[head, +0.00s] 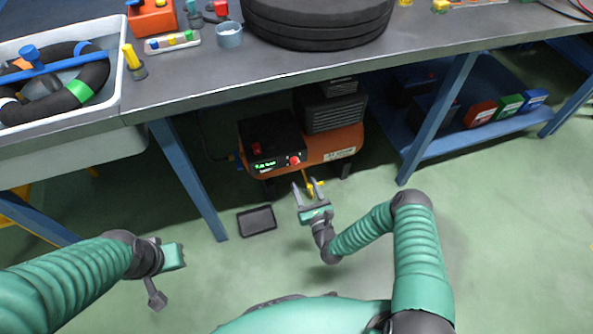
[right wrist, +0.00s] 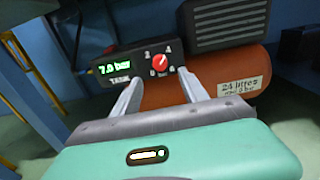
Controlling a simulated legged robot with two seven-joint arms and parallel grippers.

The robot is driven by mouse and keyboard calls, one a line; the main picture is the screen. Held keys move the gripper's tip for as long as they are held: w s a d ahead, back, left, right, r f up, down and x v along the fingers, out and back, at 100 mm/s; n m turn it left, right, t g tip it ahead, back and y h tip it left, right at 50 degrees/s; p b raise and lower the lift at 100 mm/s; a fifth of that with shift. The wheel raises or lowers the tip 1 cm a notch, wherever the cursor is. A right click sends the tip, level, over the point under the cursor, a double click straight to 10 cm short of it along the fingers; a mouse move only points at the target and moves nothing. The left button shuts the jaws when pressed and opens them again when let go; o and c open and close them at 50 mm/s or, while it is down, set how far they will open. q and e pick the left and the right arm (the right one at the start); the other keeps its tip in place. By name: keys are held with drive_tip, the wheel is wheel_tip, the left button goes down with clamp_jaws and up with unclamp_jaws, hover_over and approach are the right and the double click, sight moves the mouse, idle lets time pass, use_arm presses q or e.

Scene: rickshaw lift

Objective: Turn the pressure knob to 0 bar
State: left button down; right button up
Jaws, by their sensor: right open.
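The red pressure knob (head: 294,160) is on the dark front panel of the orange compressor (head: 328,147) under the workbench. In the right wrist view the knob (right wrist: 160,62) sits among printed numbers, and a pale mark on it seems to point to the upper right. Left of it a green display (right wrist: 115,66) reads about 7 bar, its last digit unclear. My right gripper (head: 306,183) is open and empty, its fingers pointing at the panel. In the right wrist view the fingertips (right wrist: 161,80) stand apart, just below the knob. My left gripper (head: 161,278) is low at the left, its jaws unclear.
The workbench top (head: 195,85) overhangs the compressor, with blue legs on both sides. A black tray (head: 257,221) lies on the floor left of my right gripper. A low shelf (head: 440,145) at the right holds coloured boxes.

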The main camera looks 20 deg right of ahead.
sight(296, 164)
drive_tip(key=w+b, duration=0.2)
drive_tip(key=w, duration=0.5)
drive_tip(key=shift+w+f, duration=0.15)
drive_tip(key=shift+w, duration=0.1)
drive_tip(key=shift+w+a, duration=0.1)
drive_tip(key=shift+w, duration=0.45)
clamp_jaws()
